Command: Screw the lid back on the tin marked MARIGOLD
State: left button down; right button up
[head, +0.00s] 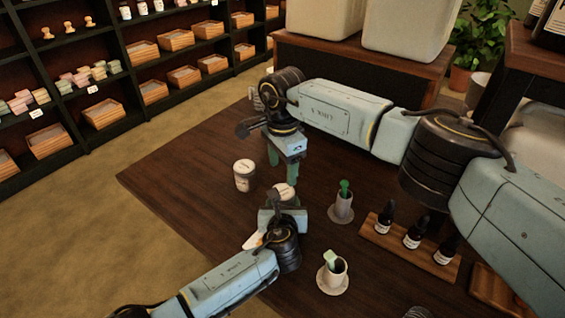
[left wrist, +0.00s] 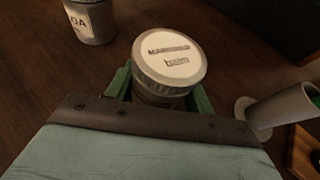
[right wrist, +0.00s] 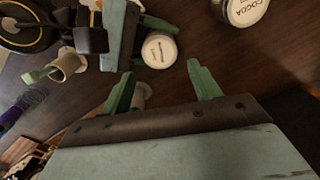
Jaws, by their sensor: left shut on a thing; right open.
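The MARIGOLD balm tin (left wrist: 158,98) stands between the green fingers of my left gripper (head: 283,207), which is shut on its body. Its pale lid (left wrist: 169,56) sits on top, label facing up; I cannot tell how tightly it is screwed. The lid also shows in the head view (head: 284,190) and the right wrist view (right wrist: 159,50). My right gripper (head: 283,168) is open and empty, fingers pointing down above and slightly behind the tin. In the right wrist view its fingers (right wrist: 160,90) are spread apart, with the lid beyond them.
A COCOA tin (head: 245,176) stands left of the MARIGOLD tin. Two cups with green-topped items, one cup (head: 342,208) behind the other (head: 332,277), stand on saucers to the right. Dark bottles (head: 413,234) stand on a wooden tray. The table's left side is clear.

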aim_at(282, 191)
notch_tip(282, 191, down, 7)
jog(key=shift+f, duration=0.1)
dwell(0.3)
jog(key=c, duration=0.7)
jog(key=o, duration=1)
jog(key=shift+c, duration=0.2)
jog(key=shift+r, duration=2.3)
jog(key=shift+o, duration=0.4)
